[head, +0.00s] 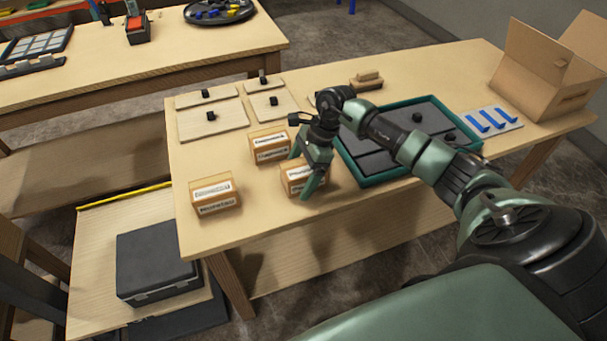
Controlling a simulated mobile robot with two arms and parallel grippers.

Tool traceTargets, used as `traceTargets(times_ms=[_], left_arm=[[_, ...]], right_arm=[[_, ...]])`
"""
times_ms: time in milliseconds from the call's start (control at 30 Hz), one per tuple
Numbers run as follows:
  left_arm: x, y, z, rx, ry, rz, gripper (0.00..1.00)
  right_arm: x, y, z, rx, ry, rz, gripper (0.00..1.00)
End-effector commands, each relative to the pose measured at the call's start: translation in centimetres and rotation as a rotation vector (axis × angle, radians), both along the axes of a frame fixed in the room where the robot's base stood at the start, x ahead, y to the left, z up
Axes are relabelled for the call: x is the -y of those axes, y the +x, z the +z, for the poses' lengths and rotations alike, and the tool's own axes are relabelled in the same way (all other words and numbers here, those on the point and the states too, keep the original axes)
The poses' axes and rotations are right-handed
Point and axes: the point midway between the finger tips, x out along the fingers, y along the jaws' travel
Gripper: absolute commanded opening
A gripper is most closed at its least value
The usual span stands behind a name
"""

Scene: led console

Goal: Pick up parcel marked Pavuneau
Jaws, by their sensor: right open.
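Three small brown parcels with white labels sit on the near part of the wooden table: a left parcel (215,195), a back parcel (269,146) and a right parcel (293,187). The print is too small and blurred to tell surely which one is marked Pavuneau. My right gripper (303,174) is open, pointing down at the right parcel, and its fingers hide part of it. I cannot tell whether they touch it. The left and back parcels stand clear of the gripper. My left gripper is not in view.
A green-rimmed tray (362,181) with dark panels lies beside my right arm. Flat wooden plates (222,125) with black knobs lie behind the parcels. An open cardboard box (540,85) stands at the far right, near a plate with blue bars (493,119).

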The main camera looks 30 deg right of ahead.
Motion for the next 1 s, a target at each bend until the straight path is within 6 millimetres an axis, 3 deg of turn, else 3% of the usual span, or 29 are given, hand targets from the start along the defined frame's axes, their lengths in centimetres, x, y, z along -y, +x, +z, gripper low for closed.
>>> traceTargets(times_ms=[867,1000], left_arm=[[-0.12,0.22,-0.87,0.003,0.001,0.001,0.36],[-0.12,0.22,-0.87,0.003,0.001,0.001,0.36]], right_arm=[[0.0,-0.01,-0.46,0.0,0.0,0.0,0.89],[0.01,0.0,-0.46,0.0,0.0,0.0,0.56]])
